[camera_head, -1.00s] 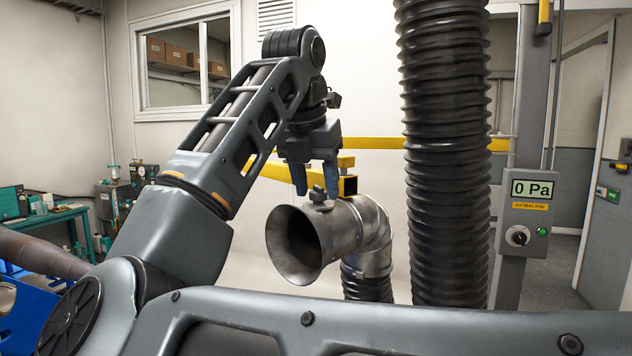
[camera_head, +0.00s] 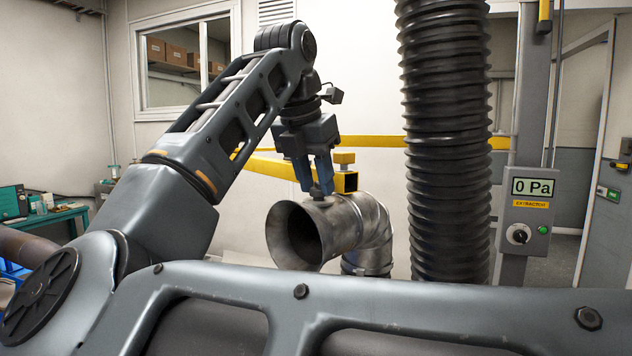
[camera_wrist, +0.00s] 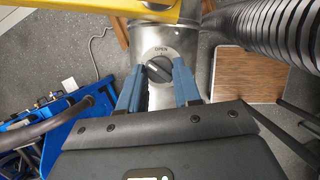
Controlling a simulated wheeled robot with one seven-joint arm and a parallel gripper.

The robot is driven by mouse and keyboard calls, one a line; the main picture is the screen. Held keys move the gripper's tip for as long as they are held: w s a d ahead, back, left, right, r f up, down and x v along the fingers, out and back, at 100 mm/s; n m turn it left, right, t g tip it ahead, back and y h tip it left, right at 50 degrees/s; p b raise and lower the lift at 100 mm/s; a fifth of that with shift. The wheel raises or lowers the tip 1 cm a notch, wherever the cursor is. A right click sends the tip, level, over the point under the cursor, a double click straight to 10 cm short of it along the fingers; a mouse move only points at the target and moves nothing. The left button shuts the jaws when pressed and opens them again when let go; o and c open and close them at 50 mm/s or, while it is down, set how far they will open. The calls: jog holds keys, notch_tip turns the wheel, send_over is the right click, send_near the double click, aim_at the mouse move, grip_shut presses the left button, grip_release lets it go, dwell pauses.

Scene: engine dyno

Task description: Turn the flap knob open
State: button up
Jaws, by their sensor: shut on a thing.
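The flap knob (camera_wrist: 159,69) is a dark round knob on a pale dial plate marked OPEN, on top of the metal duct. In the wrist view its bar is tilted, with its upper end left of the OPEN mark. My gripper (camera_wrist: 158,78) is shut on the knob, one blue finger on each side. In the head view my gripper (camera_head: 318,190) points down onto the top of the duct, and its fingers mostly hide the knob. The metal duct (camera_head: 345,228) has a flared open mouth facing the lower left.
A thick black ribbed hose (camera_head: 447,150) hangs just right of the duct. A yellow beam (camera_head: 270,166) runs behind my gripper. The extractor box (camera_head: 529,212) reads 0 Pa. A blue thing (camera_wrist: 75,125) stands at lower left in the wrist view.

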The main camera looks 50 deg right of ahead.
jog(key=m, duration=0.1)
jog(key=m+g, duration=0.1)
jog(key=m, duration=0.2)
jog(key=shift+w+g+b, duration=0.25)
jog(key=shift+g+b, duration=0.1)
jog(key=shift+g, duration=0.05)
jog(key=shift+w+d+r+m+g+y+p, duration=0.1)
jog(key=shift+m+g+y+p, duration=0.25)
jog(key=shift+m, duration=1.05)
jog(key=shift+w+m+g+y+p, duration=0.1)
jog(key=shift+m+g, duration=0.35)
jog(key=shift+m, duration=0.95)
jog(key=o, duration=1)
jog(key=shift+o, duration=0.2)
jog(key=v, duration=0.7)
jog(key=shift+r, duration=0.3)
jog(key=shift+w, duration=0.1)
jog(key=shift+c, duration=0.2)
